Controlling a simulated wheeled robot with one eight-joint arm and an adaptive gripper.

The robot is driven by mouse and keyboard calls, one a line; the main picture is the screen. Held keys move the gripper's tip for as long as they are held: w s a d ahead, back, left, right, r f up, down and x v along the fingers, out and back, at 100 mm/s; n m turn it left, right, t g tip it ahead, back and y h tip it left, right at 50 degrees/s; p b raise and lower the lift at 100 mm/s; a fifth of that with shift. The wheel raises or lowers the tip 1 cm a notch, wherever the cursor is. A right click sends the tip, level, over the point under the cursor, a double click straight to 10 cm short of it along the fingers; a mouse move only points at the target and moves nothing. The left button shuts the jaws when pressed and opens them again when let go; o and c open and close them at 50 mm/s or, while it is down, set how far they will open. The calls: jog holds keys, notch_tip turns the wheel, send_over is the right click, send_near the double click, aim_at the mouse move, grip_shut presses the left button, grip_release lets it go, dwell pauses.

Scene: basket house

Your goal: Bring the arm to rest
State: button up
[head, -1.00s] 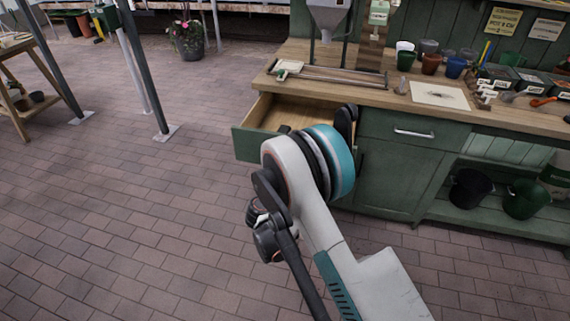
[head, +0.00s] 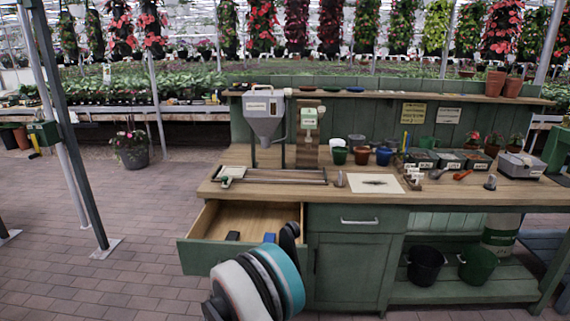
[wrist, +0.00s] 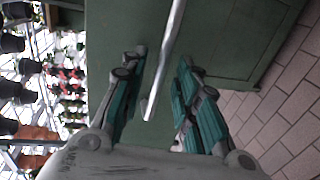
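My gripper (wrist: 160,62) is open in the wrist view, its two teal-lined fingers apart. A metal bar handle (wrist: 170,50) on a green front panel (wrist: 235,35) shows between the fingers, with gaps on both sides. In the head view, the bench's left drawer (head: 205,250) is pulled open. My arm (head: 258,285) is low in front of the drawer's right part. The gripper itself is hidden there.
The wooden benchtop (head: 300,190) holds a grey hopper (head: 264,115), a white sheet (head: 375,183), pots and trays. A closed cupboard (head: 345,270) stands right of the drawer. Two buckets are on the lower shelf (head: 465,288).

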jog(key=shift+x, duration=1.4)
jog(key=shift+a+r, duration=0.1)
